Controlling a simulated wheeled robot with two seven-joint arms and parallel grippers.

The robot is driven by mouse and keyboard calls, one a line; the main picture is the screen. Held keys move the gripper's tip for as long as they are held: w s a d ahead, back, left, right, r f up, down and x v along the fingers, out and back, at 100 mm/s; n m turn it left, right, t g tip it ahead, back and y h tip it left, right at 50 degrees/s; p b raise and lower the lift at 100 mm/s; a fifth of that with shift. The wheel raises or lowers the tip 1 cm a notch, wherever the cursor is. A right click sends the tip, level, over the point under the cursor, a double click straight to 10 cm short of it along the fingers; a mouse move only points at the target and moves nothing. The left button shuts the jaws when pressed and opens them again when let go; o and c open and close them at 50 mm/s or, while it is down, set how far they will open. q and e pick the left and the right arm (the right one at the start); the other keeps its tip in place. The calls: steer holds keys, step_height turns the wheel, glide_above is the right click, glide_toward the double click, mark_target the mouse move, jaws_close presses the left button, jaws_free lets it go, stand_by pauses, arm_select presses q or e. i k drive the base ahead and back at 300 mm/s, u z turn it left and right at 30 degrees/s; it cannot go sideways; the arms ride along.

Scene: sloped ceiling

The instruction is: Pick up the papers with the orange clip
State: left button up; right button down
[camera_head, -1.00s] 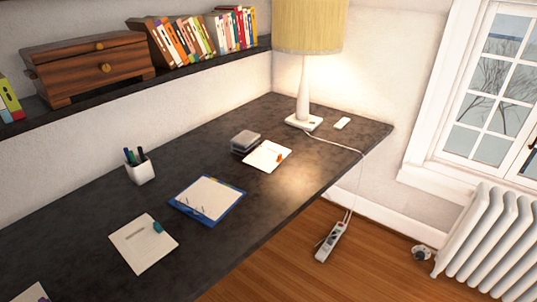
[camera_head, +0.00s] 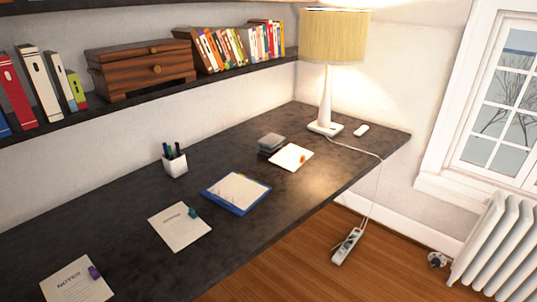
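The papers with the orange clip (camera_head: 291,157) lie flat on the dark desk, toward its far end. The orange clip (camera_head: 303,159) sits at the right side of the white sheets. A small dark stacked box (camera_head: 271,144) stands just left of them, very close or touching. Other papers lie nearer: a sheet with a teal clip (camera_head: 179,228) and a "NOTES" sheet with a purple clip (camera_head: 76,283). Neither of my grippers is in view.
A shelf with books and a wooden box (camera_head: 140,69) overhangs the back.

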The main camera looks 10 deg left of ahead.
mark_target(292, 157)
steer(key=u, duration=0.15)
steer(key=i, duration=0.85)
steer(key=z, duration=0.3)
